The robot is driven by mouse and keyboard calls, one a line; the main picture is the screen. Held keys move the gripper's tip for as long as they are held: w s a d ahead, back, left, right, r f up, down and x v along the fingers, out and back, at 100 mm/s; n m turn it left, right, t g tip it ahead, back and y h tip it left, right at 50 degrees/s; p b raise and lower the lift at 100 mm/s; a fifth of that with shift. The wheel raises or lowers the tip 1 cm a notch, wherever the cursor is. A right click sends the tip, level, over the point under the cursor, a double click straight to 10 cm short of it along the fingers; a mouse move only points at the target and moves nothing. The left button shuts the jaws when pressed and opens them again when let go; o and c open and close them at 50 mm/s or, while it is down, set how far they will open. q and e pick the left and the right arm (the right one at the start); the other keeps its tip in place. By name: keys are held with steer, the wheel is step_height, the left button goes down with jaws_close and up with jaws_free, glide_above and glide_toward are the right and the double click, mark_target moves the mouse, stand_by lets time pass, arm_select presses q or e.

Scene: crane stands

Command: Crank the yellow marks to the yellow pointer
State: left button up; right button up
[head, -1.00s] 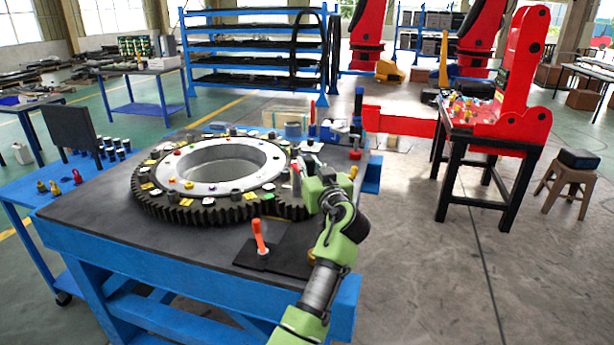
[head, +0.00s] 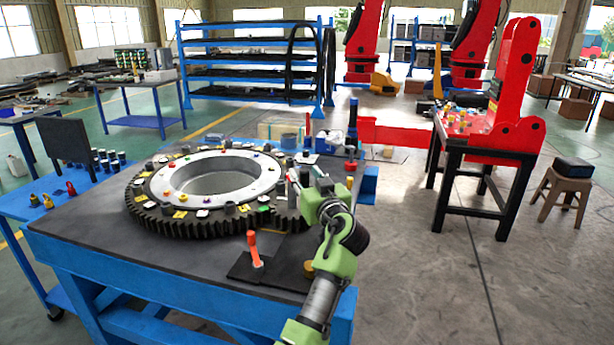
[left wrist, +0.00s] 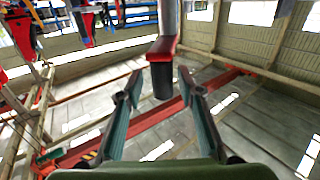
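The dark toothed ring (head: 165,224) lies flat on the table, with a pale inner face and small coloured pieces around it. Yellow marks show on it, one at its front (head: 180,213). I cannot make out the yellow pointer for certain. An orange upright handle (head: 253,245) stands on a dark plate in front of the ring. My left gripper (head: 305,178) is at the ring's right side; its fingertips are hard to see there. In the left wrist view its two fingers (left wrist: 160,98) are apart, with a red piece and dark cylinder (left wrist: 163,80) between or beyond them. My right gripper is not visible.
The blue-framed table (head: 90,235) has bare dark top at its front left. A red upright handle (head: 308,122) and a blue post (head: 352,118) stand at its back right. A black stand (head: 482,170) with red machinery is farther right. Floor between is clear.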

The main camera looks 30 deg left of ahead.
arm_select(q)
steer(key=v, duration=0.7)
steer(key=shift+d, duration=0.3)
